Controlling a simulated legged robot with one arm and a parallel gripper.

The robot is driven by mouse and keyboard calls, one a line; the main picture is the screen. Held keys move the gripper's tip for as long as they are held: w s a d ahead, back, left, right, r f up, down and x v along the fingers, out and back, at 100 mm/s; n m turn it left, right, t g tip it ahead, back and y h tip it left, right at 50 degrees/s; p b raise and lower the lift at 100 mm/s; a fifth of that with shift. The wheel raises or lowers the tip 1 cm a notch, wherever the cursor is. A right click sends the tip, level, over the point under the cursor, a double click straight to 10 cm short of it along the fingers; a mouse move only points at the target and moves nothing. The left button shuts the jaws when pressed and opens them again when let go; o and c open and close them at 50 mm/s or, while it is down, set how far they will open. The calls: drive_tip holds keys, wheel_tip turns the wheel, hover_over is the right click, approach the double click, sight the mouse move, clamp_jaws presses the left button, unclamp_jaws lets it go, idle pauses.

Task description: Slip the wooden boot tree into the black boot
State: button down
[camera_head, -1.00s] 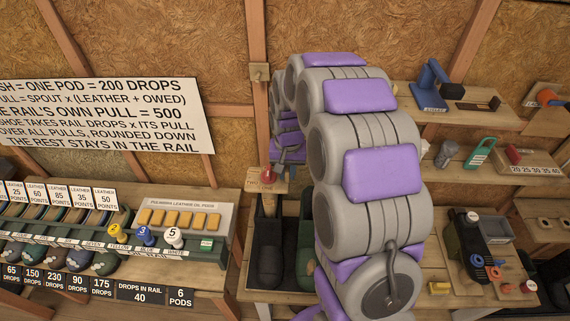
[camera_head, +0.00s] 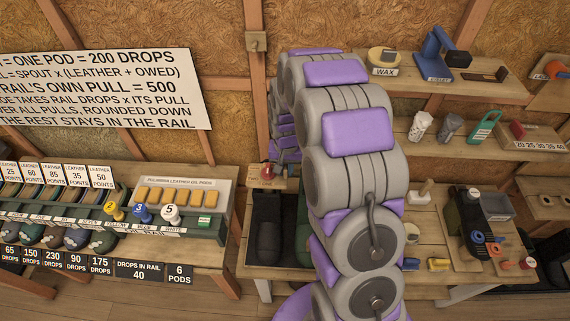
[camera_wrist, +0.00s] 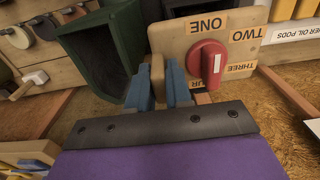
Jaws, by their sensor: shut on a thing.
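My gripper (camera_wrist: 158,88) has two blue fingers, shut on a tan wooden piece, apparently the top of the wooden boot tree (camera_wrist: 157,70). The rest of that piece is hidden behind the fingers and wrist. A black boot-like shape (camera_head: 268,240) lies in a dark bay at the bench's left end in the head view. The head view does not show my fingers clearly, as my arm covers that area. I cannot tell whether the held piece touches the boot.
A wooden board with a red dial (camera_wrist: 207,68) stands close beside the fingers. A green open-topped container (camera_wrist: 103,60) is on the fingers' other side. The oil-pod rack (camera_head: 175,200) stands left of the bench. Shelves with tools (camera_head: 450,75) are at the right.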

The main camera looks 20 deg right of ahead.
drive_tip(key=shift+a, duration=0.15)
drive_tip(key=c, duration=1)
unclamp_jaws()
drive_tip(key=shift+o, duration=0.2)
wheel_tip(320, 180, up, 17)
drive_tip(key=s+a+f+n+b, duration=0.1)
drive_tip(key=s+b, duration=0.1)
drive_tip(key=s, duration=0.9)
drive_tip(key=s+a+f+n+g+b, duration=0.1)
drive_tip(key=s+a+f+n+b, duration=0.1)
drive_tip(key=s, duration=1)
drive_tip(key=s+a+f+n+g+b, duration=0.1)
drive_tip(key=s+b, duration=0.3)
drive_tip(key=s, duration=0.7)
drive_tip(key=shift+s+a+f+n, duration=0.3)
drive_tip(key=shift+s+a+f, duration=0.1)
drive_tip(key=shift+a+f, duration=0.3)
